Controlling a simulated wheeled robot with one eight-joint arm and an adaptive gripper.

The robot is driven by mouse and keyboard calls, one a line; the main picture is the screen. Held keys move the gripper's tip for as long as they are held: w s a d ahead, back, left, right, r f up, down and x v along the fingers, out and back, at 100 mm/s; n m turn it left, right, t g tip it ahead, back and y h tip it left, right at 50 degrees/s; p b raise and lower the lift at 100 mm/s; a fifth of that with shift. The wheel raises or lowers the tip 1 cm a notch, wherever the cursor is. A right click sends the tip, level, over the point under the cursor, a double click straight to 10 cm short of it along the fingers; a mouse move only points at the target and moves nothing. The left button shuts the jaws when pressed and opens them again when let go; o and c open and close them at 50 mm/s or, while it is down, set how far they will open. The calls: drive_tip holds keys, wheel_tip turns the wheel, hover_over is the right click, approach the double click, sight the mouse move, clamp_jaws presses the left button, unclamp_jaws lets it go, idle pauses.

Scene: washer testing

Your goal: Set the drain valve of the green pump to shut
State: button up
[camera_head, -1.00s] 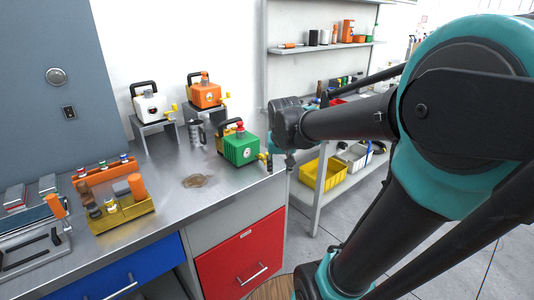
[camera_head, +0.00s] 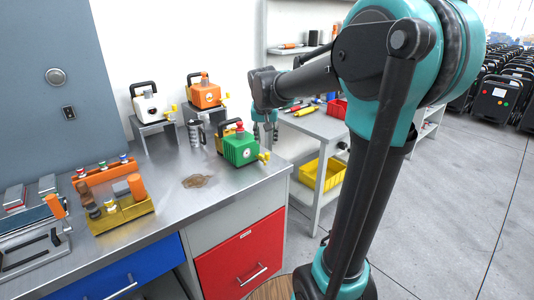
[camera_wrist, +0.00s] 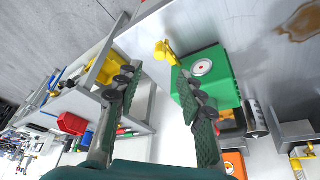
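The green pump (camera_head: 239,149) stands near the right end of the steel bench, with a red knob and black handle on top. Its yellow valve handle (camera_head: 264,156) sticks out at its right side, low down. In the wrist view the green pump (camera_wrist: 211,78) shows a round white gauge, and the yellow valve handle (camera_wrist: 164,52) lies just beyond the fingertips. In the wrist view my gripper (camera_wrist: 157,73) is open and empty. I cannot tell the valve's setting.
A white pump (camera_head: 146,104) and an orange pump (camera_head: 205,95) stand on risers behind. A grey mug-like vessel (camera_head: 195,133) and a brown stain (camera_head: 196,181) are near the green pump. A shelf cart with a yellow bin (camera_head: 322,173) stands right of the bench.

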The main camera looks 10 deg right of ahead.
sight(267, 154)
drive_tip(key=x, duration=0.8)
drive_tip(key=shift+w+f, duration=0.15)
drive_tip(key=shift+f, duration=0.25)
drive_tip(key=shift+c, duration=0.2)
clamp_jaws()
